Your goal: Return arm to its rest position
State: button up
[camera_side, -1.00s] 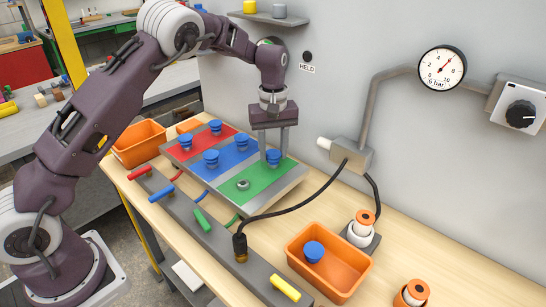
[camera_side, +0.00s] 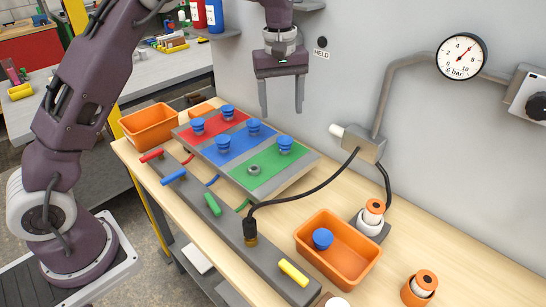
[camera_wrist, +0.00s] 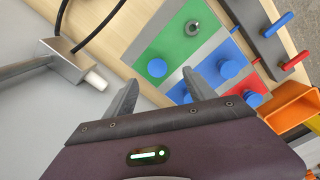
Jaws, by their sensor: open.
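My gripper (camera_side: 282,108) is open and empty, raised above the back of the board in the side view. In the wrist view, its two fingers (camera_wrist: 157,92) spread over the board's edge. The board (camera_side: 281,187) has red, blue and green fields. Blue knobs stand on it: two on the red field (camera_side: 213,125), two on the blue field (camera_side: 239,138), and one on the green field (camera_side: 265,165), the knob (camera_side: 285,144). A bare metal stud (camera_side: 254,170) also shows on the green field. The wrist view shows the green field (camera_wrist: 170,45) too.
An orange bin (camera_side: 345,268) holds a blue knob (camera_side: 323,238). Orange-and-white parts (camera_side: 371,217) stand at right. A grey rail with coloured levers (camera_side: 212,204) and a black cable (camera_side: 300,198) lie in front. The wall has a pipe and gauge (camera_side: 461,57).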

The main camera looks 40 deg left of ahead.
jog(key=s+d+r+m+t+h, duration=0.15)
jog(key=s+r+m, duration=0.35)
jog(key=s+r, duration=0.9)
jog(key=s+d+f+m+t+y, duration=0.1)
jog(key=s+f+m+t, duration=0.1)
jog(key=s, duration=0.8)
jog(key=s+d+f+m+t, duration=0.1)
jog(key=s+f+m, duration=0.3)
jog(key=s, duration=0.5)
jog(key=shift+s+f+t+y, duration=0.2)
jog(key=shift+s+t+y, duration=0.15)
jog(key=shift+s, duration=0.05)
